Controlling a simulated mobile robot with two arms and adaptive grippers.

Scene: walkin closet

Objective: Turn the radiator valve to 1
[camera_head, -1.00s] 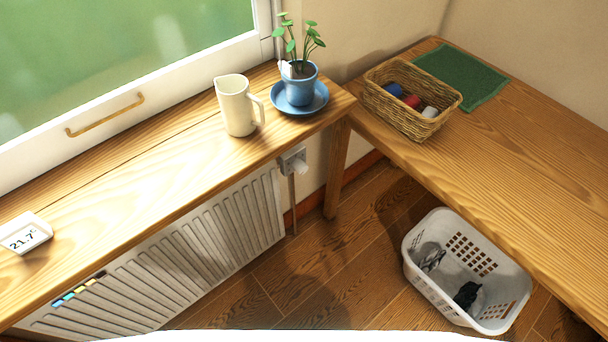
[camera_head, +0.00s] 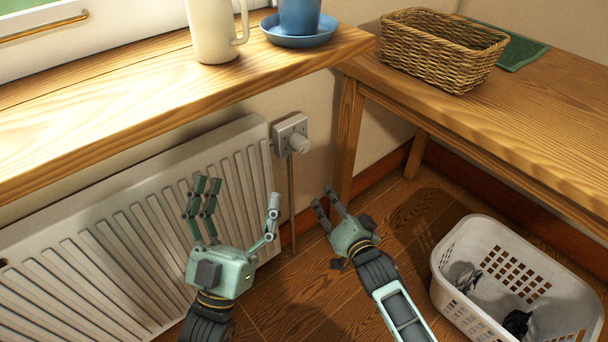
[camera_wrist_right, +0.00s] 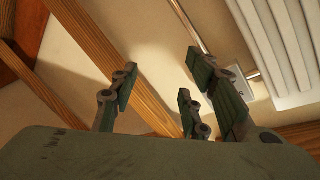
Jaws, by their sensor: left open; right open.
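The radiator valve (camera_head: 298,144) is a pale knob on a square grey plate at the upper right end of the white radiator (camera_head: 130,222), under the wooden sill. A pipe runs down from it. Any number on the knob is too small to read. My left gripper (camera_head: 238,204) is open and empty in front of the radiator, below and left of the valve. My right gripper (camera_head: 326,200) is open and empty, below and slightly right of the valve, apart from it. In the right wrist view the right fingers (camera_wrist_right: 165,95) are spread, with the valve plate (camera_wrist_right: 238,80) partly behind them.
The sill (camera_head: 130,110) overhangs the radiator and holds a cream jug (camera_head: 212,30) and a blue saucer (camera_head: 300,36). A wooden bench (camera_head: 540,130) with a wicker basket (camera_head: 440,55) stands right. A white laundry basket (camera_head: 455,290) stands on the floor.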

